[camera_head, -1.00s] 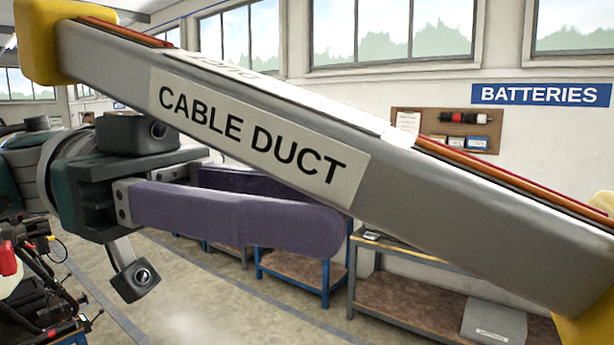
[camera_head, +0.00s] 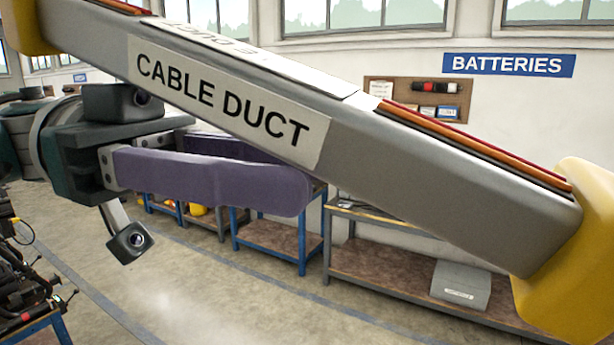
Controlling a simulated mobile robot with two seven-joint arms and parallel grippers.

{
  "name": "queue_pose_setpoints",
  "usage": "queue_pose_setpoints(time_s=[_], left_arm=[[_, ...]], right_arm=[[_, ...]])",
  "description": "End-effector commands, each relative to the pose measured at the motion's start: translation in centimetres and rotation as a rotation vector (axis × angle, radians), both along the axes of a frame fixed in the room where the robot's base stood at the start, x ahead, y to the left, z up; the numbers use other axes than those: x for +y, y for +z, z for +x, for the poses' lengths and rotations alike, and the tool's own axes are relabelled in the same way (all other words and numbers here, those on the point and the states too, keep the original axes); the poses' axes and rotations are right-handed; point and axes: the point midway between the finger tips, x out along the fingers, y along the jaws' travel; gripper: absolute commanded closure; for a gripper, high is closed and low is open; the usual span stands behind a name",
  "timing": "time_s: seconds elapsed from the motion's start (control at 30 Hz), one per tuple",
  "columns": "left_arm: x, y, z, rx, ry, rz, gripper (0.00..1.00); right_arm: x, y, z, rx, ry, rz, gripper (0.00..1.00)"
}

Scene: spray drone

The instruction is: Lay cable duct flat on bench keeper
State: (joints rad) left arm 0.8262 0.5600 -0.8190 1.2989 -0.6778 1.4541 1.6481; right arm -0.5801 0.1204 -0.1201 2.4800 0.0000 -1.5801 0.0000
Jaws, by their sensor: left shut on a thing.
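The cable duct (camera_head: 430,188) is a long grey box-section bar with a white label reading CABLE DUCT. It has yellow end pieces and red and orange cables along its top. It slants across the head view from upper left to lower right, held in the air close to the camera. My left gripper (camera_head: 290,190), with purple padded fingers, comes in from the left and is shut on the duct. The duct hides part of the far finger. My right gripper is not in view. I cannot make out a bench keeper.
Along the far wall stand a workbench with a brown top (camera_head: 375,268) carrying a grey case (camera_head: 460,284), and a blue-framed bench (camera_head: 270,238). A BATTERIES sign (camera_head: 508,65) and a pegboard (camera_head: 383,90) hang above. Dark equipment (camera_head: 22,285) sits at lower left. The middle floor is clear.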

Motion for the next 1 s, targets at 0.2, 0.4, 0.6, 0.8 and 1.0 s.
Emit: queue_pose_setpoints(time_s=[0.2, 0.4, 0.6, 0.8, 1.0], left_arm=[[1.6, 1.4, -0.9, 0.000, 0.146, 0.002, 1.00], [3.2, 3.0, -1.9, 0.001, 0.301, 0.004, 1.00], [4.7, 4.6, -3.0, 0.003, 0.457, 0.007, 1.00], [5.6, 5.6, -3.3, 0.002, 0.549, -0.001, 1.00], [5.8, 5.9, -3.5, -0.001, 0.575, 0.000, 1.00]], right_arm=[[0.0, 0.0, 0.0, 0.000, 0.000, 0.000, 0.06], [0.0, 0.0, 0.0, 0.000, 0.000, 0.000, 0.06], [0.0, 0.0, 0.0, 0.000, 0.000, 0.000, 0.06], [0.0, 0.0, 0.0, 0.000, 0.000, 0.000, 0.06], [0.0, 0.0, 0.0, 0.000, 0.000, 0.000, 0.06]])
